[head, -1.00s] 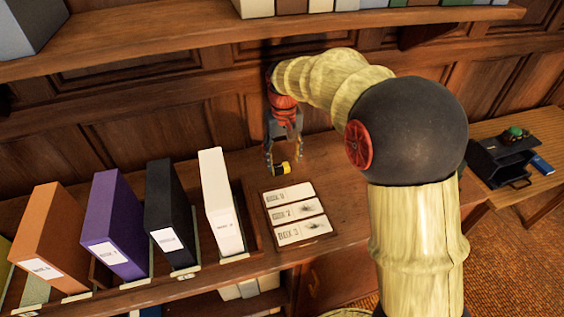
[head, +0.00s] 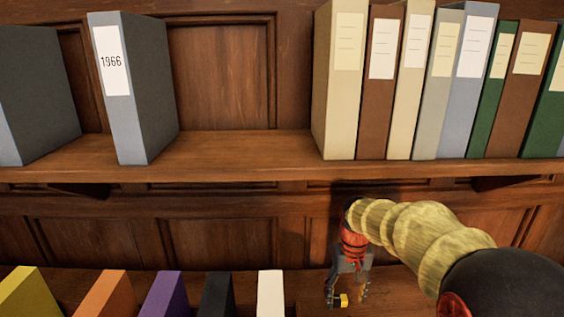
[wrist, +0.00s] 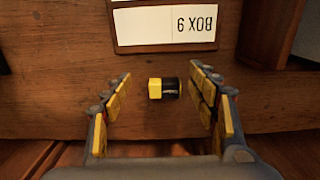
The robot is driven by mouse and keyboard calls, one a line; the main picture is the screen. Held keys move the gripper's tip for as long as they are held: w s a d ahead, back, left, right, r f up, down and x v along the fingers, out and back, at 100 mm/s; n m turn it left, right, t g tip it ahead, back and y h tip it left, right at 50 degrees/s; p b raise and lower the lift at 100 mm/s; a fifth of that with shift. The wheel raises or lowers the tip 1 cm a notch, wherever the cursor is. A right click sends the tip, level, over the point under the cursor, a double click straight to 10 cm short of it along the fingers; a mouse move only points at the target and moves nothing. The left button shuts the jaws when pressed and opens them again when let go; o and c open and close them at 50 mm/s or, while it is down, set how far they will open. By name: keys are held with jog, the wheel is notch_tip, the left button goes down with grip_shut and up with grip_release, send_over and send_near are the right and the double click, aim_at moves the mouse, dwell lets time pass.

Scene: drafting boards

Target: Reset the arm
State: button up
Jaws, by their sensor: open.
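My gripper (head: 347,296) hangs low at the bottom of the head view, over the wooden desk and right of the white binder. In the wrist view my gripper (wrist: 160,105) has its two yellow-padded fingers spread wide apart. A small yellow and black block (wrist: 163,88) shows between the fingers, with clear gaps on both sides. The same block (head: 341,300) shows at the fingertips in the head view. I cannot tell its height above the desk surface. My arm extends to the lower right of the head view.
A wooden shelf (head: 240,147) runs above my gripper, holding a grey 1966 binder (head: 140,90) and a row of binders at right. Yellow, orange, purple, black and white (head: 270,293) binders stand below. A card reading BOX 9 (wrist: 165,25) lies beyond the block.

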jog(key=s+r+t, duration=0.3)
jog(key=s+r, duration=0.2)
jog(key=s, duration=0.8)
jog(key=s+r+t, duration=0.2)
jog(key=s+r, duration=0.4)
jog(key=s, duration=0.7)
jog(key=shift+s+a+r+t, duration=0.15)
jog(key=shift+a+t, duration=0.1)
jog(key=shift+t, duration=0.15)
